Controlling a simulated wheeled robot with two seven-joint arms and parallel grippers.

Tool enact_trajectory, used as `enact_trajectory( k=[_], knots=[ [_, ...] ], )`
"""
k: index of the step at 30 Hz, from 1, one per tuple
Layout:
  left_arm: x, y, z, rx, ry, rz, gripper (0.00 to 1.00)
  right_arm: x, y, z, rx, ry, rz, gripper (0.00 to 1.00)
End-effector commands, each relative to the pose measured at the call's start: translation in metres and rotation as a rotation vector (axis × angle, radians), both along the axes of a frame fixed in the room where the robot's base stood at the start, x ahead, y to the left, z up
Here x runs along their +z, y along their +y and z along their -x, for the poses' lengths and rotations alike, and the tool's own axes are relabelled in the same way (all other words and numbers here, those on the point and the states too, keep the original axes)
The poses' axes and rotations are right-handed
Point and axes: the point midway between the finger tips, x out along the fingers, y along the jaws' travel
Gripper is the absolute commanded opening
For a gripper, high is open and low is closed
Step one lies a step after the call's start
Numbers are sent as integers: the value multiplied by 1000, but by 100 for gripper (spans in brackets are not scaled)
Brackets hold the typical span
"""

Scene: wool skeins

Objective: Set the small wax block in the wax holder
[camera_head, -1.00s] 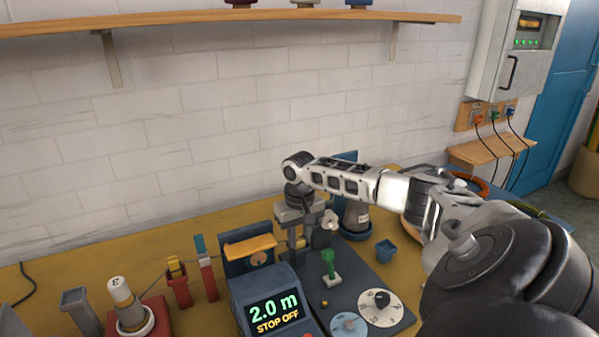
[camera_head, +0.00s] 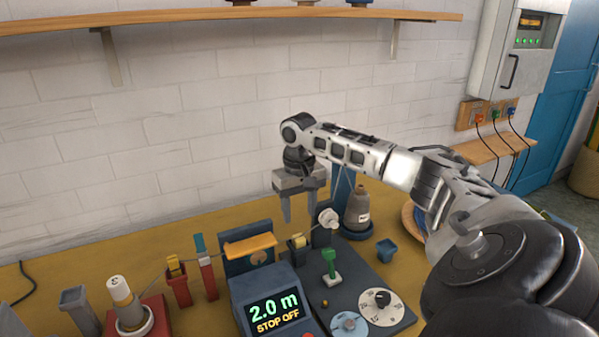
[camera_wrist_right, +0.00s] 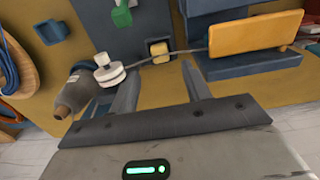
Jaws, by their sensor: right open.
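A small yellow wax block (camera_head: 298,240) sits in a small dark holder (camera_head: 299,252) at the back edge of the dark machine plate. In the right wrist view the block (camera_wrist_right: 158,48) shows just beyond my fingertips, with the dark holder around it. My right gripper (camera_head: 299,216) is open and empty. It points down above the block, with clear space between the fingertips and the block. In the wrist view the fingers (camera_wrist_right: 160,68) frame the block from either side. My left gripper is not in view.
A thread runs past the block to a white disc (camera_head: 328,219). A grey yarn cone (camera_head: 358,209) stands right of my gripper. A yellow bar (camera_head: 250,245) and the display box (camera_head: 270,303) stand left. A small blue cup (camera_head: 386,250) and green lever (camera_head: 329,262) stand right.

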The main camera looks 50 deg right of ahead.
Motion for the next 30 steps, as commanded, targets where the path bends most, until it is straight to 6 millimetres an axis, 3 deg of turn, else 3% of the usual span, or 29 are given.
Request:
enact_trajectory(
  k=[3, 9, 30],
  knots=[
    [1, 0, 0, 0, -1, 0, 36, 22, 0, -1, 0, -4, 1, 48],
    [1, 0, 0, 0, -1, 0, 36, 39, -1, 0, -1, -2, 1, 48],
    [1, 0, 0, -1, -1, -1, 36, 41, -1, 0, -1, -1, 2, 48]
  ],
)
